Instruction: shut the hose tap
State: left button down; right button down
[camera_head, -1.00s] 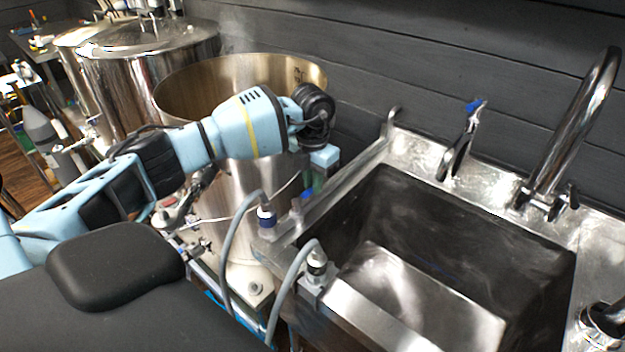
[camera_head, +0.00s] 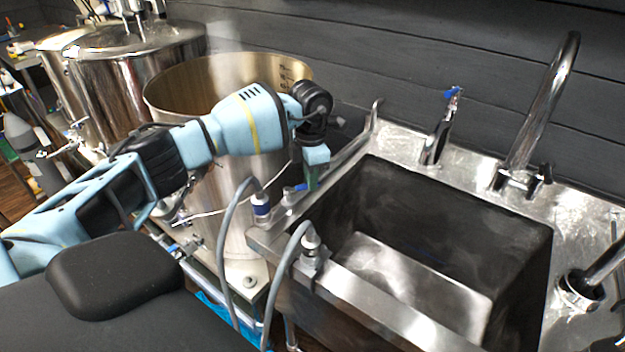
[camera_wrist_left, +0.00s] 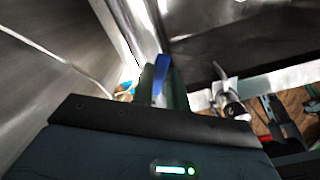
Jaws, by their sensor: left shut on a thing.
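The hose tap shows its blue handle (camera_head: 299,187) at the sink's left rim, beside a grey hose connector (camera_head: 262,206). My left gripper (camera_head: 311,182) points down at this tap and is shut on the blue handle. In the left wrist view the blue handle (camera_wrist_left: 161,72) stands up at the dark green fingers, nearly in line with the view. The fingers hide much of the tap body. My right gripper is in neither view.
A steel sink (camera_head: 375,292) fills the right, with a tall curved faucet (camera_head: 540,110) and a smaller blue-topped faucet (camera_head: 437,135) behind it. A large open kettle (camera_head: 235,215) stands close left of the tap. A second hose connector (camera_head: 311,243) sits on the front rim.

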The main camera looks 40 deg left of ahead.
pick_arm(q)
jog(key=shift+s+d+r+m, duration=0.1)
jog(key=shift+s+d+m, duration=0.15)
jog(key=shift+m, duration=0.35)
jog(key=shift+s+d+m+p, duration=0.3)
jog(key=shift+s+m, duration=0.45)
jog(key=shift+m, duration=1)
jog(key=shift+s+d+m+p, duration=0.2)
jog(key=shift+s+d+m, duration=0.4)
jog(key=shift+m, duration=1.1)
jog(key=shift+s+d+m+p, duration=0.2)
jog(key=shift+s+m, duration=0.7)
jog(key=shift+m, duration=0.85)
jog(key=c, duration=1.4)
grip_release()
jog(key=shift+s, duration=0.1)
jog(key=shift+c, duration=0.2)
jog(key=shift+o, duration=0.3)
